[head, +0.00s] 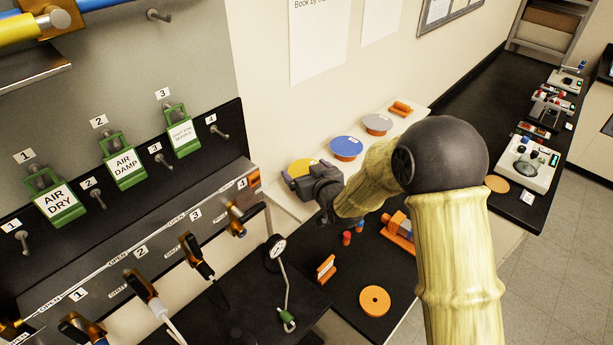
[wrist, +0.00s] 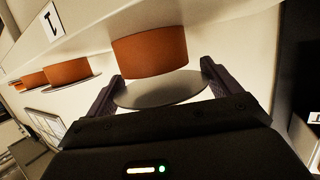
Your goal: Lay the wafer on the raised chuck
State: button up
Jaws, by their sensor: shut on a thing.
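My gripper (wrist: 158,82) is shut on the edges of a thin round wafer (wrist: 160,90), one finger on each side. Its face is grey in the wrist view. An orange round stand (wrist: 150,52) is right against it, and I cannot tell whether the wafer rests on it. In the head view the gripper (head: 313,185) is beside a yellow-topped wafer (head: 302,166), partly hiding it. A white instrument with a round grey stage (head: 528,168) stands on the far bench at right. I cannot tell whether that stage is the raised chuck.
An orange ring (head: 375,300) and small orange parts lie on the black bench. A gauge (head: 276,250) stands at front left.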

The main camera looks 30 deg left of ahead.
aim_at(307, 171)
notch_tip(307, 171, up, 8)
jog(key=b, duration=0.3)
jog(key=shift+r, duration=0.25)
